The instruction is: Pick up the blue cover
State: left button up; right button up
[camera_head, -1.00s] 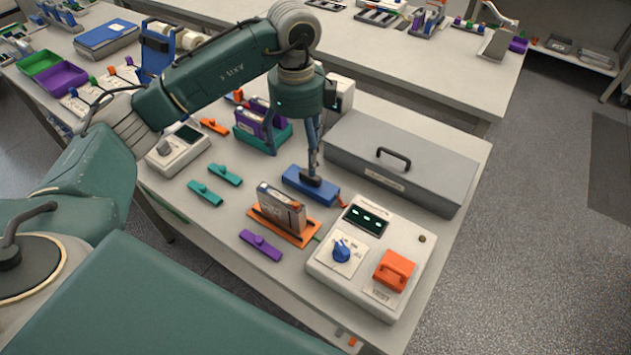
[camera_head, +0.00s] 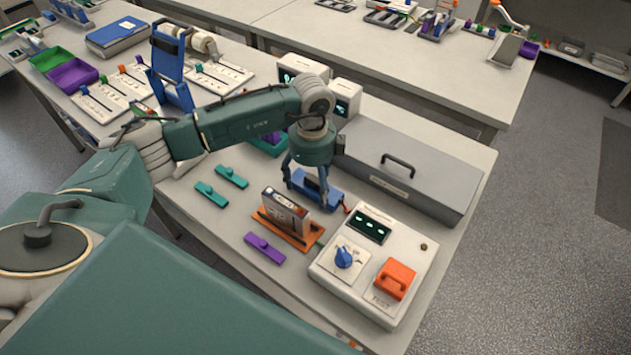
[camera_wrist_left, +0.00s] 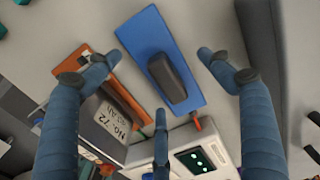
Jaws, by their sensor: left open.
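The blue cover (camera_head: 328,192) is a flat blue rectangle with a dark raised handle, lying on the table and partly hidden by my gripper in the head view. The left wrist view shows it nearly whole (camera_wrist_left: 145,35), with its dark handle (camera_wrist_left: 168,78) in the middle. My left gripper (camera_head: 307,192) points down over the cover. In the left wrist view its open fingers (camera_wrist_left: 159,58) are on both sides of the cover, with a third finger below the handle. Nothing is held. Contact with the cover cannot be told. My right gripper is not in view.
A battery cell in an orange holder (camera_head: 301,236) stands close to the cover, in front of it. A white tester (camera_head: 337,283) with a blue knob and orange lid is at the right front. A grey case (camera_head: 440,180) with a handle lies behind. Teal and purple clips lie nearby.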

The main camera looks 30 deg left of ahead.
pick_arm(q)
jog(key=shift+f, duration=0.25)
jog(key=c, duration=1.3)
jog(key=shift+r, duration=0.1)
